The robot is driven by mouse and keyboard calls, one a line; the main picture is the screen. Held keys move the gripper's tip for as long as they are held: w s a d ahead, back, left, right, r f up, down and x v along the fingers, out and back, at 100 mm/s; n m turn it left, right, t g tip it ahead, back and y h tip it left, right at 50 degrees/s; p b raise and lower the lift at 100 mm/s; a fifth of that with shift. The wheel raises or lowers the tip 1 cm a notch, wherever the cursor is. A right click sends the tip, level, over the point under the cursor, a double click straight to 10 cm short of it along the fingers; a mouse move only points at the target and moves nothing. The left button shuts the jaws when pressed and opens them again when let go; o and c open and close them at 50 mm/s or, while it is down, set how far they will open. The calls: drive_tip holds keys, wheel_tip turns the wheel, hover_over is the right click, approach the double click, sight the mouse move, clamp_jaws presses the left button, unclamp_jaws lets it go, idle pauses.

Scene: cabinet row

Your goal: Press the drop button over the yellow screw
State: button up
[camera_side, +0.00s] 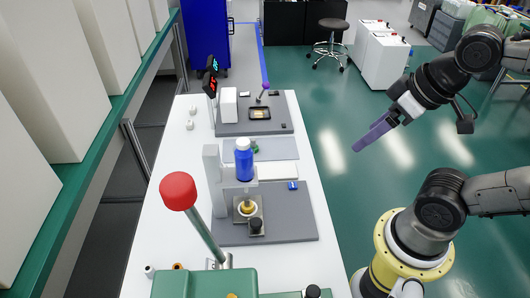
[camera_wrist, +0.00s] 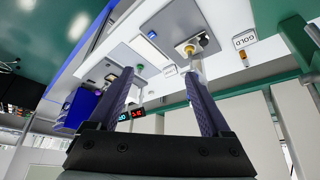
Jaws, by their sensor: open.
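A yellow round piece (camera_side: 247,208), possibly the yellow screw, sits on a square plate on the near grey board. A black knob (camera_side: 256,226) stands just in front of it. A blue bottle-shaped part (camera_side: 244,165) sits in a white stand above the yellow piece. I cannot tell which part is the drop button. In the wrist view, a yellow piece (camera_wrist: 189,48) shows on its plate, partly beyond the right finger. My gripper (camera_side: 358,147), with purple fingers, is open and empty, right of the bench over the floor. Both fingers show apart in the wrist view (camera_wrist: 160,75).
A tall red-topped post (camera_side: 178,190) and a green machine (camera_side: 205,284) stand at the bench's near end. The far grey board (camera_side: 225,129) carries a white block and a small dark tray. Shelving lines the left side.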

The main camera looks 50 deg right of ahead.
clamp_jaws()
idle(1.4)
